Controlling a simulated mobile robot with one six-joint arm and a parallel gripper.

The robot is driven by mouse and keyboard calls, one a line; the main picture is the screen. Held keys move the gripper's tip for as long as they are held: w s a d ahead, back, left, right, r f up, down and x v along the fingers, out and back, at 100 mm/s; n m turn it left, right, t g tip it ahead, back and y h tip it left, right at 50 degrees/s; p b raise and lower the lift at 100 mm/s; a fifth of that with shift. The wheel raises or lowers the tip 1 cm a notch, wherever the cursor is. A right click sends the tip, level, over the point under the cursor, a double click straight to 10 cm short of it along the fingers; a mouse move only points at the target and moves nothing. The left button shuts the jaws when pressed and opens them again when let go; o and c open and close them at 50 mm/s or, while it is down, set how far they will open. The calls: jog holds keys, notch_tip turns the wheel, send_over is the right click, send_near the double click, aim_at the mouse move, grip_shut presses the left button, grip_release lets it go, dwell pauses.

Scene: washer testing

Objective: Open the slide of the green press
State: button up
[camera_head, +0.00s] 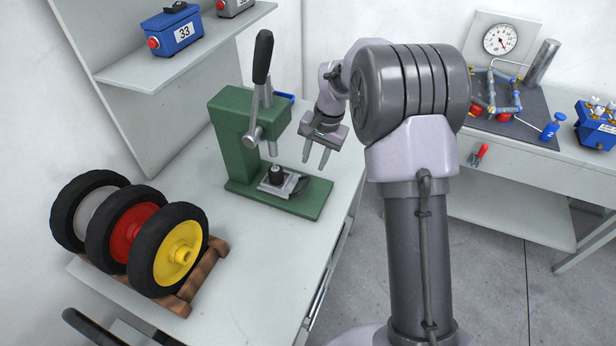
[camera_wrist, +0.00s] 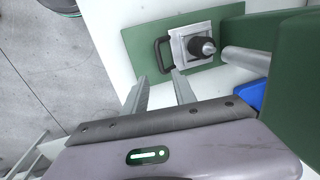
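The green press (camera_head: 236,140) stands on the left table, with its black-handled lever (camera_head: 262,62) upright. Its slide (camera_head: 275,184) is a silver plate with a black round part on top, lying on the green base under the ram. A dark handle (camera_head: 299,187) sticks out from the slide's right side. In the wrist view the slide (camera_wrist: 178,46) and its handle (camera_wrist: 160,56) show at the top centre. My gripper (camera_head: 316,160) is open and empty, to the right of the press and above the base's edge. In the wrist view its fingertips (camera_wrist: 160,80) appear close to the handle, apparently not around it.
A wooden rack (camera_head: 205,275) with black-tyred wheels stands at the table's front left. A shelf (camera_head: 150,72) holds a blue box (camera_head: 172,32) marked 33. Another bench with a gauge (camera_head: 499,39) is at the right. Floor lies between the tables.

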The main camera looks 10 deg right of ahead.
aim_at(308, 181)
jog(key=f, duration=0.2)
jog(key=a+f+b, duration=0.1)
jog(key=f, duration=0.2)
jog(key=w+f+b, duration=0.1)
jog(key=f, duration=0.2)
jog(key=shift+a+f, duration=0.15)
grip_shut()
dwell(1.0)
